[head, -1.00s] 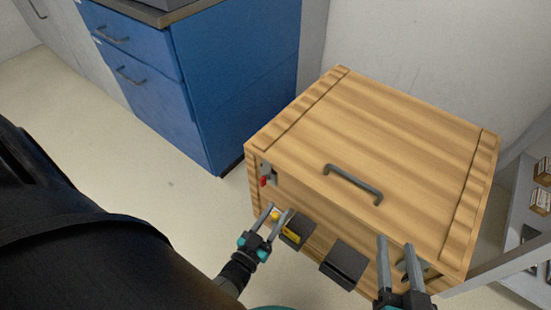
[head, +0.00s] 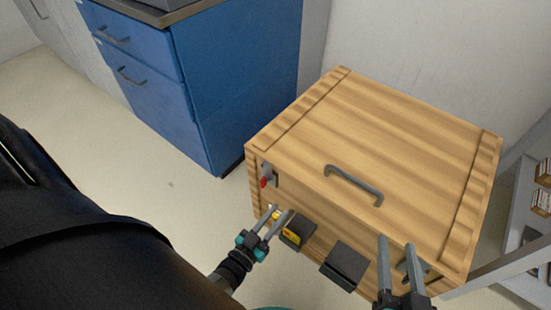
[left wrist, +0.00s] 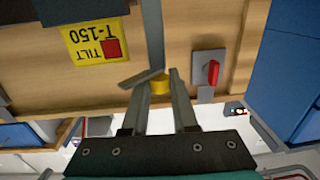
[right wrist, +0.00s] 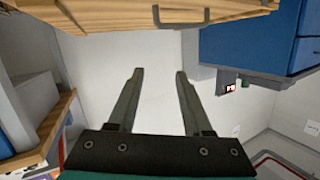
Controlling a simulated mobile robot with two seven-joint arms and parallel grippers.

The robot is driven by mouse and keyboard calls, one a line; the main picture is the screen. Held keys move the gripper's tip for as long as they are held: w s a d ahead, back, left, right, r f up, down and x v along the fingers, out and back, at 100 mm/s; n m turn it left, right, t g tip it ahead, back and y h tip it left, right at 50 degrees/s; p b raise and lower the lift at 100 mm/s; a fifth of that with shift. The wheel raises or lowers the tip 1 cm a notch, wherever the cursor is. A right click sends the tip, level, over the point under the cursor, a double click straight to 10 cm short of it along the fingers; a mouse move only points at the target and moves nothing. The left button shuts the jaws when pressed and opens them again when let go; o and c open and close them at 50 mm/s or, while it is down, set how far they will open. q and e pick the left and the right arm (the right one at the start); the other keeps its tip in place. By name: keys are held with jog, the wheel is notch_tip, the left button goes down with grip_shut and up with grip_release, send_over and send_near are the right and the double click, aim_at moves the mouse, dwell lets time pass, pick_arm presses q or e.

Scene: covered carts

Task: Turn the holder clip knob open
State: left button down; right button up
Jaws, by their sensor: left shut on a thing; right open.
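A small yellow knob (left wrist: 159,84) sits on the front of the wooden crate (head: 400,125), beside a thin grey bar (left wrist: 152,35). I cannot tell how far the knob is turned. My left gripper (head: 282,210) has its fingers on either side of the knob and is shut on it; its fingertips also show in the left wrist view (left wrist: 157,76). My right gripper (head: 396,241) is open and empty at the crate's front right; the right wrist view shows nothing between its fingers (right wrist: 159,72).
A red switch (left wrist: 213,72) on a grey plate is close beside the left fingers. A yellow "TILT T-150" label (left wrist: 92,42) and dark blocks (head: 344,265) are on the crate front. A grey handle (head: 353,185) is on top. Blue drawers (head: 235,80) stand behind left.

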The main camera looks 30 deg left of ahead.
pick_arm(q)
jog(key=m+h, duration=0.1)
jog(key=h, duration=0.1)
jog(key=m+h, duration=0.1)
jog(key=h, duration=0.1)
jog(key=shift+w+a+m+g+b, duration=0.1)
jog(key=shift+m+g+b, duration=0.2)
jog(key=shift+m+b, duration=0.1)
jog(key=shift+m+g+h, duration=0.5)
jog(key=shift+m+h, duration=0.3)
jog(key=shift+h, duration=0.6)
pick_arm(e)
jog(key=shift+s+a+r+t+y, duration=0.3)
jog(key=shift+s+a+r+t, duration=0.15)
jog(key=shift+t, duration=0.35)
pick_arm(q)
jog(key=shift+r+m+g+h, duration=0.1)
jog(key=shift+m+g+h, duration=0.2)
jog(key=shift+m+h, duration=0.15)
jog(key=c, duration=0.7)
grip_release()
pick_arm(e)
jog(key=shift+s, duration=0.1)
